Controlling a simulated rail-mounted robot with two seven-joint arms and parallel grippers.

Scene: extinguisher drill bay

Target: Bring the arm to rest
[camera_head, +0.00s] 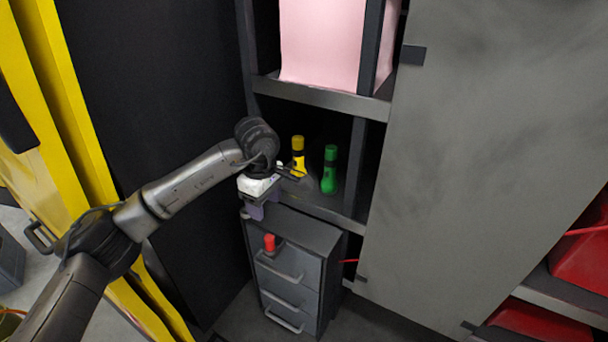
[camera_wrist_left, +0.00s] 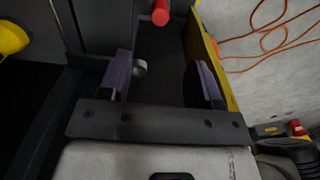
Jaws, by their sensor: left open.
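My left gripper (camera_head: 257,208) hangs in front of the shelf unit, above the grey drawer cabinet and left of the yellow and green bottles. Its arm reaches in from the left, bent at the wrist. In the left wrist view its two purple-padded fingers (camera_wrist_left: 165,78) stand wide apart, with nothing held between them. A small grey round knob (camera_wrist_left: 139,68) shows beside the left finger; I cannot tell whether they touch. My right gripper is not in view.
A yellow bottle (camera_head: 298,158) and a green bottle (camera_head: 329,170) stand on the shelf close right of the gripper. A red knob (camera_head: 269,243) is on the drawer cabinet (camera_head: 326,240) below. A grey panel (camera_head: 490,130) closes the right; yellow framing (camera_head: 70,110) stands left.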

